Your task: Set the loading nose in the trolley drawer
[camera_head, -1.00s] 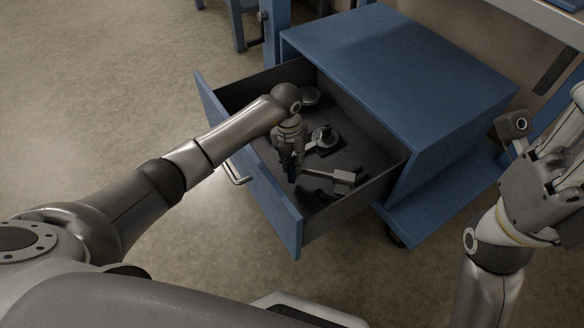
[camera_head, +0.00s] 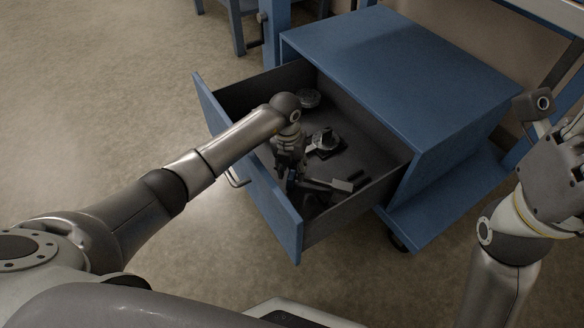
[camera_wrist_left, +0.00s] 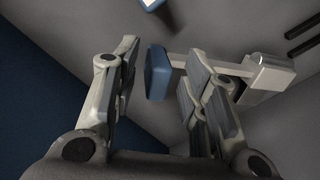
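The trolley drawer (camera_head: 354,208) is pulled open. My left gripper (camera_head: 287,178) reaches down inside it near the drawer front. In the left wrist view the fingers (camera_wrist_left: 155,85) are spread apart. A grey bar with a metal block at one end and a blue piece at the other, which looks like the loading nose (camera_wrist_left: 265,75), shows beyond them. Its blue end appears between the fingers, and the right finger hides part of the bar. In the head view it (camera_head: 340,186) lies low in the drawer. Contact with the fingers is unclear. My right gripper (camera_head: 570,165) is partly cut off at the right edge.
A dark fixture with a round part (camera_head: 325,142) and a small round dish (camera_head: 309,98) are farther back in the drawer. The blue trolley top (camera_head: 400,65) is clear. The drawer's blue front panel (camera_head: 245,165) stands close beside my left gripper.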

